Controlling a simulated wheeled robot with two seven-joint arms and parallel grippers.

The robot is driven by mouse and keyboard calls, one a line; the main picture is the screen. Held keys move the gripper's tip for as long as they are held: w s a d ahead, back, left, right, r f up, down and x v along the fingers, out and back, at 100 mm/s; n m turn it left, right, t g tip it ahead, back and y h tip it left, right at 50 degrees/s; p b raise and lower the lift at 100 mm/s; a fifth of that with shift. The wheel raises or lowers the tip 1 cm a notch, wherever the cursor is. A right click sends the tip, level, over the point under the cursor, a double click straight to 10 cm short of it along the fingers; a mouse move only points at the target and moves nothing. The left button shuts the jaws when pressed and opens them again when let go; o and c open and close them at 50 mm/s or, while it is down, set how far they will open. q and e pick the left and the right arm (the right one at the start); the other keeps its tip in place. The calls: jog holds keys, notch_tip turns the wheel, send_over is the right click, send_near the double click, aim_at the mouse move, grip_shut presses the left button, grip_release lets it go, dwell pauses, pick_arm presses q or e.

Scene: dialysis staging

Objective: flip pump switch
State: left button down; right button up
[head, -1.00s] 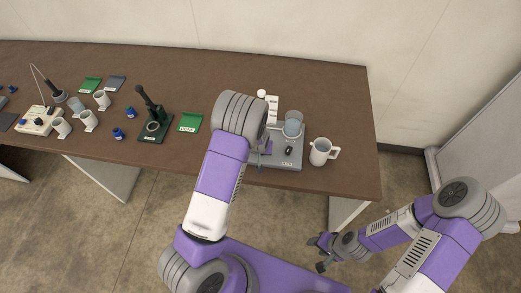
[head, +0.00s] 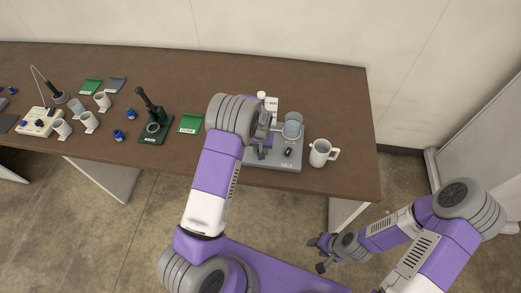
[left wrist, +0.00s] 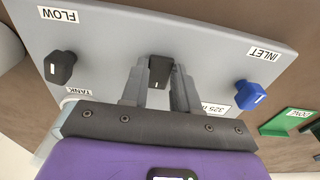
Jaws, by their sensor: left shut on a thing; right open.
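The grey pump panel (head: 275,165) stands near the right end of the table. In the left wrist view the panel (left wrist: 110,40) fills the upper part, with FLOW, TANK and INLET labels. My left gripper (left wrist: 158,90) has its two fingers on either side of a small black switch (left wrist: 160,70) with a white mark, and is shut on it. A black knob (left wrist: 61,67) is to the left and a blue knob (left wrist: 249,95) to the right, both clear of the fingers. In the head view my left gripper (head: 261,152) is partly hidden. My right gripper (head: 320,252) is open and empty, off the table's front.
A green mat (head: 190,123) and a dark stand (head: 153,125) are to the left.

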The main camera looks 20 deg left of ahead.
pick_arm(q)
jog(key=shift+w+g, duration=0.15)
jog(key=shift+g, duration=0.35)
jog(key=c, duration=0.8)
grip_release()
jog(key=shift+c, duration=0.2)
jog(key=shift+r, duration=0.1)
notch_tip(320, 180, up, 8)
jog(key=shift+f, duration=0.25)
